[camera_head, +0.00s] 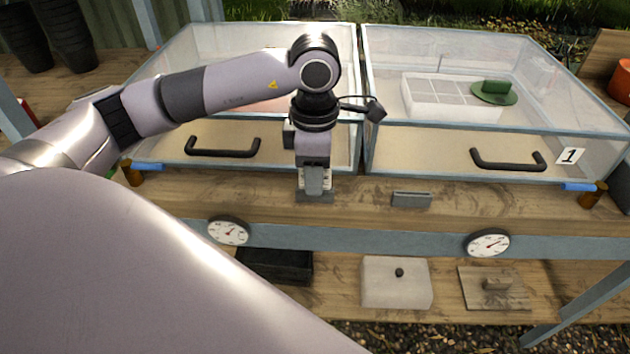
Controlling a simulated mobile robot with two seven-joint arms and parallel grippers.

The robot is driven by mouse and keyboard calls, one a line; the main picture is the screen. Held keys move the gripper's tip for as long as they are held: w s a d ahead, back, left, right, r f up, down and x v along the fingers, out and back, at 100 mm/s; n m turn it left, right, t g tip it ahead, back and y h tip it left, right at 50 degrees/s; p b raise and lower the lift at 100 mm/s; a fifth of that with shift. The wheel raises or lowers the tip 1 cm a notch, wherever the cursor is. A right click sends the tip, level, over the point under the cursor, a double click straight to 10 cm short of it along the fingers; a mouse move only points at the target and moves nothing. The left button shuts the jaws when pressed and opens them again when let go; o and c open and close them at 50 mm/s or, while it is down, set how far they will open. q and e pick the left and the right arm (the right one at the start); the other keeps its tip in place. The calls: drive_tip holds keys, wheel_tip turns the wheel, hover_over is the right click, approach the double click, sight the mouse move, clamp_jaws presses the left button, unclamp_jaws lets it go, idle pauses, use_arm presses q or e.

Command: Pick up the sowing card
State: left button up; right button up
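My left gripper (314,178) points straight down at the front ledge of the bench, in front of the left frame. A small pale card with faint markings, apparently the sowing card (302,181), stands upright in a grey slotted block (315,198) on the ledge. One finger covers the card's middle; the far finger is hidden. I cannot tell whether the fingers touch the card or are closed on it. My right gripper is not in view.
A similar grey block (411,200) sits empty to the right. Dials (488,243) are on the bench front. A lower shelf holds a white lidded box (396,288).

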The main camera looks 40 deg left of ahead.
use_arm(q)
clamp_jaws()
